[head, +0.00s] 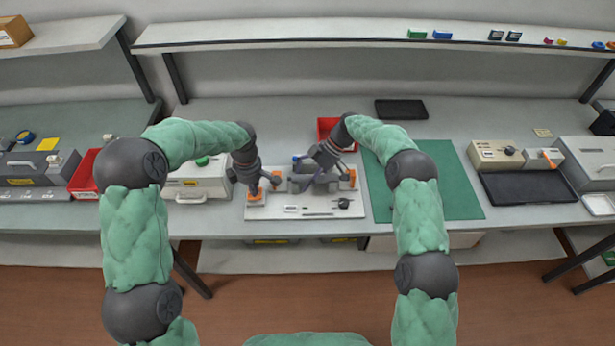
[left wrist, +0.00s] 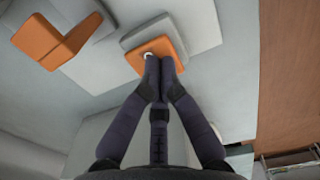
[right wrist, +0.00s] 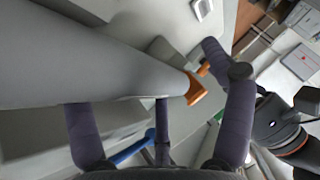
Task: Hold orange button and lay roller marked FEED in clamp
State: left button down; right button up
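The orange button (head: 255,198) is at the left of the light base plate (head: 290,212); it also shows in the left wrist view (left wrist: 170,48). My left gripper (left wrist: 158,60) is shut, nothing between its fingers, its tips at the button's face. A grey clamp (head: 299,185) with orange parts stands on the plate. My right gripper (head: 318,166) is over the clamp, its fingers spread wide apart. In the right wrist view a large light grey roller (right wrist: 90,55) crosses in front and hides the left fingertip. No FEED marking is readable. I cannot tell whether the roller rests in the clamp.
A red bin (head: 327,124) stands behind the clamp, and a black tray (head: 401,110) lies at the back. A green mat (head: 450,185) is clear to the right. A white machine (head: 203,184) stands close on the left. Small tools lie at the plate's front.

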jog(key=shift+s+d+f, duration=0.1)
jog(key=shift+d+f, duration=0.05)
jog(key=shift+f, duration=0.45)
pick_arm(q)
jog(key=shift+w+a+f, duration=0.1)
pick_arm(e)
jog(key=shift+w+d+r, duration=0.25)
jog(key=shift+d+r, duration=0.05)
jog(key=shift+r, duration=0.15)
pick_arm(q)
jog(key=shift+w+f, duration=0.1)
jog(key=shift+w, duration=0.05)
pick_arm(e)
jog(key=v, duration=1.1)
jog(key=shift+r, duration=0.45)
jog(key=shift+a, duration=0.2)
pick_arm(q)
notch_tip(320, 180, up, 9)
jog(key=p, duration=0.5)
pick_arm(e)
jog(key=shift+r, duration=2.55)
